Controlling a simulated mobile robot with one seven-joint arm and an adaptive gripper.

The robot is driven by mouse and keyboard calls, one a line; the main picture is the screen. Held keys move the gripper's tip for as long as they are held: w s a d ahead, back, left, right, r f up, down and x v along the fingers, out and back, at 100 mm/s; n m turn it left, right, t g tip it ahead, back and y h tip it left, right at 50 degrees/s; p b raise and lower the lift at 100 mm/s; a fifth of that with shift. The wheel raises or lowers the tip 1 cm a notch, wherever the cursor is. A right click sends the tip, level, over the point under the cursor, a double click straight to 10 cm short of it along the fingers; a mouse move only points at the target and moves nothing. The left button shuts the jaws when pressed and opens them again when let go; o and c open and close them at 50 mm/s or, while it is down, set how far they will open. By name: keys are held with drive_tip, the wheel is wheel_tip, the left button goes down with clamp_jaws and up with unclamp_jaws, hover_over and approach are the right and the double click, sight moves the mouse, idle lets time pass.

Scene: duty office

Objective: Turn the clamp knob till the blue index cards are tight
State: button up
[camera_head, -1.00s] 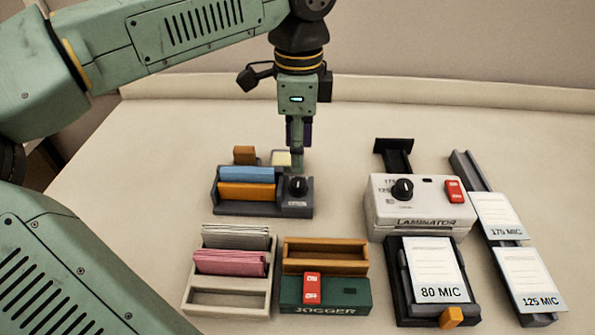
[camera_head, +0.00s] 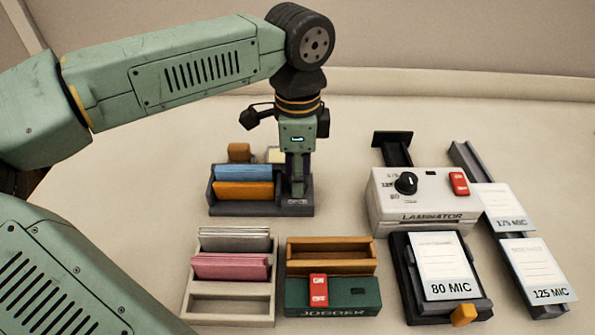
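The blue index cards (camera_head: 243,172) stand in the dark grey clamp holder (camera_head: 222,208), behind an orange block (camera_head: 243,191). The clamp knob, at the holder's right end, is hidden behind my gripper. My gripper (camera_head: 298,190) points straight down over the knob's place, with its fingertips at knob height. I cannot tell whether the fingers are closed on the knob or only around it.
A white laminator (camera_head: 425,212) with its own black dial (camera_head: 405,183) stands to the right. In front are a beige card rack (camera_head: 228,306) and a green jogger (camera_head: 345,295). Pouch trays lie at the right. Behind the holder are a small brown block (camera_head: 239,152) and a pale item.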

clamp_jaws()
drive_tip(key=shift+b, duration=0.35)
drive_tip(key=shift+f+m+b, duration=0.15)
drive_tip(key=shift+m+b, duration=0.35)
drive_tip(key=shift+m, duration=0.2)
drive_tip(key=shift+m+b, duration=1)
drive_tip(key=shift+m, duration=0.2)
drive_tip(key=m+b, duration=0.1)
drive_tip(key=m, duration=0.2)
drive_tip(key=shift+m+b, duration=0.3)
drive_tip(key=shift+b, duration=0.05)
drive_tip(key=shift+r+m+b, duration=0.2)
drive_tip(key=shift+m+b, duration=0.35)
drive_tip(key=shift+m, duration=1.15)
